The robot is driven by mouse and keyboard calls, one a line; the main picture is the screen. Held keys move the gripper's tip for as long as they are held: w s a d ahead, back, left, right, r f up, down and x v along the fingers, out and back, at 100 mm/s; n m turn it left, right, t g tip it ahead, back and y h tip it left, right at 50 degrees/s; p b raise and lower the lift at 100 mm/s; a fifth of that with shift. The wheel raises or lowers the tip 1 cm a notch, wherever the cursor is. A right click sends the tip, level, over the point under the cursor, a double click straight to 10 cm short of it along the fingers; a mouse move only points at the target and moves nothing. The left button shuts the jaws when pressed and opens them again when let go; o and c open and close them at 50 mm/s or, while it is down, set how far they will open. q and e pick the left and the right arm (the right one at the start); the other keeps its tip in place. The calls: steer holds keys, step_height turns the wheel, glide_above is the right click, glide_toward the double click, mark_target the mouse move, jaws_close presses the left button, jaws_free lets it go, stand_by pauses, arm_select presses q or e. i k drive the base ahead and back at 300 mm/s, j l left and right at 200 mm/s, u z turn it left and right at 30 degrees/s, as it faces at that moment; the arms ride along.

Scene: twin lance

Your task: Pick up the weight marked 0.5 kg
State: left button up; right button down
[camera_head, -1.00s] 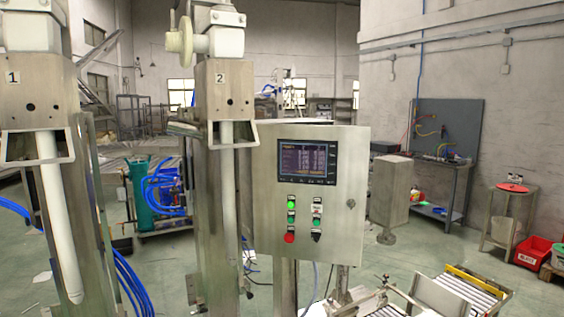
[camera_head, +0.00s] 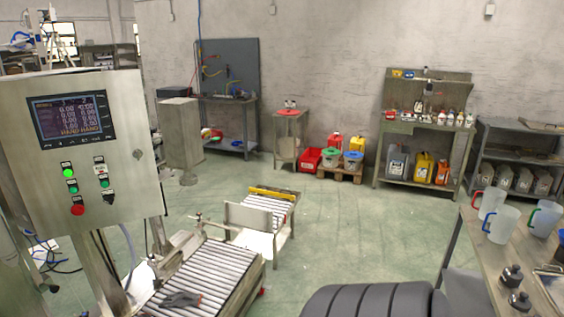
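Two small dark knobbed objects that look like weights stand on the bench at the right. One weight-like object (camera_head: 512,276) is farther back and the other (camera_head: 520,299) is nearer the bottom edge. Any marking on them is too small to read, so I cannot tell which, if either, is 0.5 kg. Neither of my grippers is in view.
The bench (camera_head: 488,246) also carries clear jugs, one with a blue handle (camera_head: 501,225). A control panel (camera_head: 80,150) stands at left. A roller conveyor (camera_head: 215,272) lies at lower centre with a dark object (camera_head: 181,300) on it. Green floor (camera_head: 345,225) is open beyond.

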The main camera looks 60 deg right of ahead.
mark_target(521, 302)
steer(key=z, duration=3.75)
